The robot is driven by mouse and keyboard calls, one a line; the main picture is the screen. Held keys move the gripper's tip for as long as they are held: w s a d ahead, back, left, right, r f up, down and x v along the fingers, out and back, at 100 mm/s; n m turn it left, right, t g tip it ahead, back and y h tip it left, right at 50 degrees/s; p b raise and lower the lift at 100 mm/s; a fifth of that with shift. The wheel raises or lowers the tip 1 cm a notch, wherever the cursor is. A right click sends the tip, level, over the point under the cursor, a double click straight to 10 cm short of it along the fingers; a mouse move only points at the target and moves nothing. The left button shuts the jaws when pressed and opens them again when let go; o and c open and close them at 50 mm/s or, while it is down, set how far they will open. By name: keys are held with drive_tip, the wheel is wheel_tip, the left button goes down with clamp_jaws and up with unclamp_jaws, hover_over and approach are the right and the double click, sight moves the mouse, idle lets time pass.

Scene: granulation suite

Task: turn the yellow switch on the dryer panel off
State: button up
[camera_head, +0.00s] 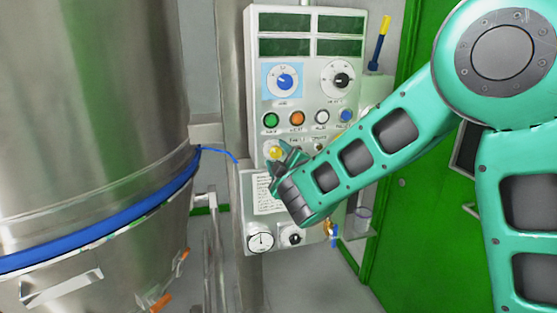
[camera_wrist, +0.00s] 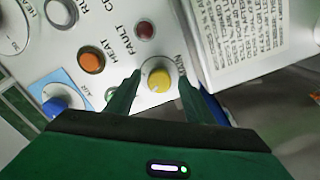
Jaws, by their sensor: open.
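The yellow switch (camera_head: 274,153) is a small round knob on the white dryer panel (camera_head: 256,100), below the row of round buttons. My gripper (camera_head: 281,157) is at the panel in front of the switch and partly covers that area in the head view. In the wrist view the yellow switch (camera_wrist: 159,80) lies between the two fingertips of my gripper (camera_wrist: 160,76). The jaws are open, with a gap visible on each side of the knob. Whether the fingertips reach past the knob's face is hard to tell. A small pale mark shows on the knob's face.
The panel also has a blue knob (camera_head: 285,81), a black knob (camera_head: 342,80), a green button (camera_head: 271,120), an orange button (camera_head: 297,118) and a dark red fault lamp (camera_wrist: 145,31). A paper label (camera_head: 266,194) is below. A steel vessel (camera_head: 95,110) stands left.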

drive_tip(key=v, duration=1)
drive_tip(key=shift+s, duration=0.3)
drive_tip(key=shift+d, duration=0.15)
drive_tip(key=w+d+f+m+g+h, duration=0.1)
drive_tip(key=d+m+h, duration=0.2)
drive_tip(key=d, duration=0.6)
drive_tip(key=w+d+f+m+g+h, duration=0.15)
drive_tip(key=d+m+h, duration=0.25)
drive_tip(key=d, duration=0.5)
drive_tip(key=s+d+f+m+g+h, duration=0.2)
drive_tip(key=s+d+m, duration=0.1)
drive_tip(key=d, duration=0.4)
drive_tip(key=s+d+f+m+g+h, duration=0.1)
drive_tip(key=s+d+f+m+g, duration=0.15)
drive_tip(key=d, duration=0.55)
drive_tip(key=s+d+f+m+g, duration=0.25)
drive_tip(key=s+d, duration=0.25)
drive_tip(key=s, duration=0.3)
drive_tip(key=s+d+f+m+g, duration=0.2)
drive_tip(key=s+d+m+g, duration=0.15)
drive_tip(key=s, duration=0.55)
drive_tip(key=s+a+m+g+y, duration=0.2)
drive_tip(key=s+g+y, duration=0.2)
drive_tip(key=s, duration=1.1)
drive_tip(key=shift+s+m+y, duration=0.35)
drive_tip(key=shift+s+y, duration=0.05)
drive_tip(key=shift+y, duration=0.2)
